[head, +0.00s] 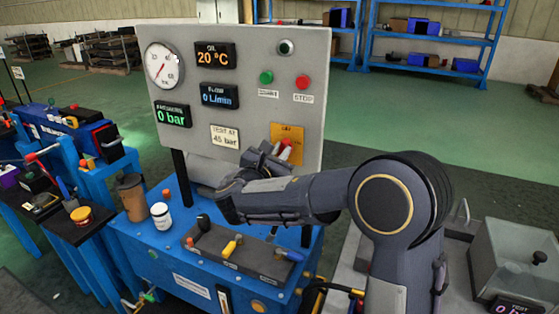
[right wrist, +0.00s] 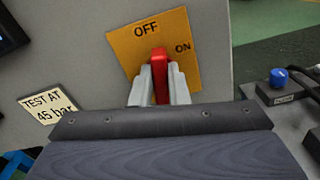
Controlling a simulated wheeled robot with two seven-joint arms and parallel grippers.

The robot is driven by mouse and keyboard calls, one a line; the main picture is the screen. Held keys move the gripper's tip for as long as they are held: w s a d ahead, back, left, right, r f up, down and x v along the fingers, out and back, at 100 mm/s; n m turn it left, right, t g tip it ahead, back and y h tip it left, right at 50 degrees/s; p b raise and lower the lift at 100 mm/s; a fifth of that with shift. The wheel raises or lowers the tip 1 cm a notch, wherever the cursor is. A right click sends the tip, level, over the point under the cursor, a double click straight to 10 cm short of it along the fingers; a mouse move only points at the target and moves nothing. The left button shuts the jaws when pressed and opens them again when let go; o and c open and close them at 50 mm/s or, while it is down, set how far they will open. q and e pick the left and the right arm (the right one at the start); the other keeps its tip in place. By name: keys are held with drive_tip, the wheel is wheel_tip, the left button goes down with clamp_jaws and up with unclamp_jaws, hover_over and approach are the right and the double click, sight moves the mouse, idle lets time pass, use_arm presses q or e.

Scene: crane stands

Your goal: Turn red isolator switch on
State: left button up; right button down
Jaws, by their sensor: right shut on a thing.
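The red isolator switch (right wrist: 159,70) sits on a yellow plate (right wrist: 180,35) marked OFF and ON, on the grey panel. In the right wrist view its red handle stands close to upright, between the two labels. My right gripper (right wrist: 159,85) is shut on the red handle, with one grey finger on each side. In the head view the switch (head: 286,143) shows just above my right gripper (head: 275,152), which hides the lower part of the plate. My left gripper is not in view.
The grey panel (head: 230,40) carries a gauge, displays, and green and red buttons. Below it, a blue bench (head: 160,245) holds a brown cup (head: 132,197), a white jar (head: 161,216) and a lever block (head: 245,255). A clear box (head: 515,260) stands at right.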

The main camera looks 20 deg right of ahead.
drive_tip(key=shift+s+d+f+m+b, duration=0.1)
drive_tip(key=shift+f+m+b, duration=0.05)
drive_tip(key=shift+m+b, duration=2.65)
drive_tip(key=shift+s+f+m+b, duration=0.1)
drive_tip(key=shift+f+m+b, duration=0.1)
drive_tip(key=shift+m+b, duration=2.65)
drive_tip(key=shift+s+d+f+m+b, duration=0.15)
drive_tip(key=shift+m+b, duration=2)
drive_tip(key=shift+b, duration=1.25)
drive_tip(key=shift+w+a, duration=0.1)
drive_tip(key=c, duration=1.4)
unclamp_jaws()
drive_tip(key=shift+r, duration=0.1)
drive_tip(key=v, duration=0.8)
drive_tip(key=shift+p, duration=0.3)
